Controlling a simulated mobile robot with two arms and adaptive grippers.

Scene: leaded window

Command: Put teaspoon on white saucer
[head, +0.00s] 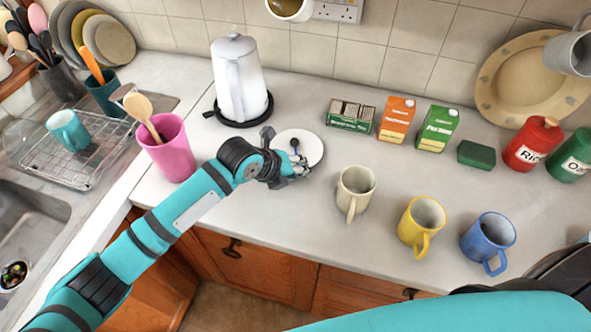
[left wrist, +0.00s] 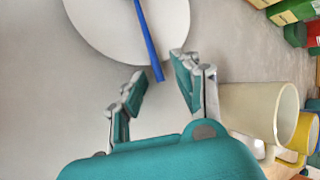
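The white saucer (head: 313,150) lies on the counter beside the kettle, and it fills the top of the left wrist view (left wrist: 100,30). The teaspoon's blue handle (left wrist: 148,42) shows over the saucer, its end reaching past the rim toward my fingers. In the head view a small dark blue part of it (head: 295,144) shows over the saucer; its bowl is not clear. My left gripper (head: 300,172) is at the saucer's near edge. In the left wrist view its fingers (left wrist: 158,75) are spread apart, touching nothing I can see, with the handle end between their tips. My right gripper is out of view.
A white kettle (head: 235,80) stands behind the gripper and a pink utensil cup (head: 172,158) to the left. A cream mug (head: 355,190) is close on the right, with yellow (head: 421,222) and blue (head: 488,238) mugs beyond. Boxes (head: 396,118) stand behind.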

